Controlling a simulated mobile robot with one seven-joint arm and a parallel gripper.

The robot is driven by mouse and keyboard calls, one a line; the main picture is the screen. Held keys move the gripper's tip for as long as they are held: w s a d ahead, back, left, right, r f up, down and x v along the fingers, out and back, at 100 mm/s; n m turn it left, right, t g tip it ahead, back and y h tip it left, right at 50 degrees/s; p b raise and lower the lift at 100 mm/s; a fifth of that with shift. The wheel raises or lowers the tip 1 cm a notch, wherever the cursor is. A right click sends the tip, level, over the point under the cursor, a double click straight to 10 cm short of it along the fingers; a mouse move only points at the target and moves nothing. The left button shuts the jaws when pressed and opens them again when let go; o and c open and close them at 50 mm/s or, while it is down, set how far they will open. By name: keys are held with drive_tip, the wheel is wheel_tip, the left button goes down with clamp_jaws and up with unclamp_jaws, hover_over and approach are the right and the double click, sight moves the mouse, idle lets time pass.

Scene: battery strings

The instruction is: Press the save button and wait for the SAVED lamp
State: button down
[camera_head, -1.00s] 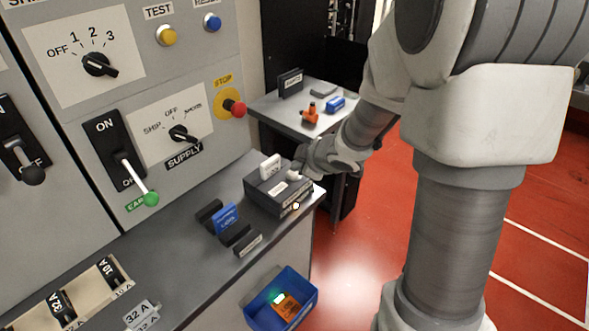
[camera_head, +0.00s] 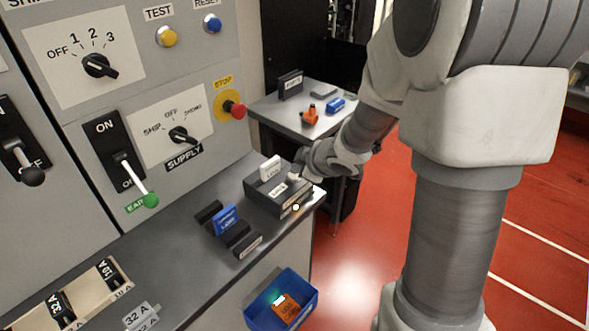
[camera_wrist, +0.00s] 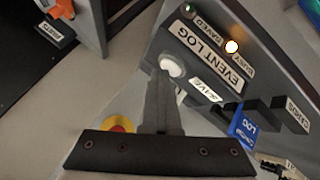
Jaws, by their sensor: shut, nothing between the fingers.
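The dark event log box (camera_head: 262,200) stands on the grey counter, and its EVENT LOG label shows in the wrist view (camera_wrist: 209,55). The white save button (camera_wrist: 172,65) is on its top, beside the SAVE label (camera_wrist: 207,89). My gripper (camera_wrist: 164,76) is shut and empty, with its tips at the button; I cannot tell whether they press it. The BUSY lamp (camera_wrist: 232,46) glows bright amber-white. The SAVED lamp (camera_wrist: 190,11) looks dull green and unlit. In the head view my gripper (camera_head: 299,174) reaches the box's right side.
A blue bin (camera_head: 310,304) hangs below. The red STOP button (camera_head: 238,110) and green-tipped lever (camera_head: 150,200) stick out from the panel.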

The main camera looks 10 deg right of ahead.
drive_tip(key=shift+s+f, duration=0.1)
drive_tip(key=shift+s, duration=0.1)
wheel_tip(320, 180, up, 6)
drive_tip(key=p, duration=0.6)
drive_tip(key=shift+w, duration=0.15)
idle(0.5)
drive_tip(key=shift+d+r, duration=0.1)
drive_tip(key=shift+r, duration=0.1)
drive_tip(key=s+d+r+m+h, duration=0.5)
drive_tip(key=s+r+m, duration=0.2)
drive_tip(key=r, duration=0.4)
drive_tip(key=s+a+r+m+g+y, duration=0.1)
drive_tip(key=s+a+r+m, duration=0.1)
drive_tip(key=s, duration=0.7)
drive_tip(key=s+a+r+m+g+y, duration=0.1)
drive_tip(key=s+a+r+m+g, duration=0.1)
drive_tip(key=s, duration=0.8)
drive_tip(key=shift+a+m, duration=0.8)
drive_tip(key=shift+a, duration=0.1)
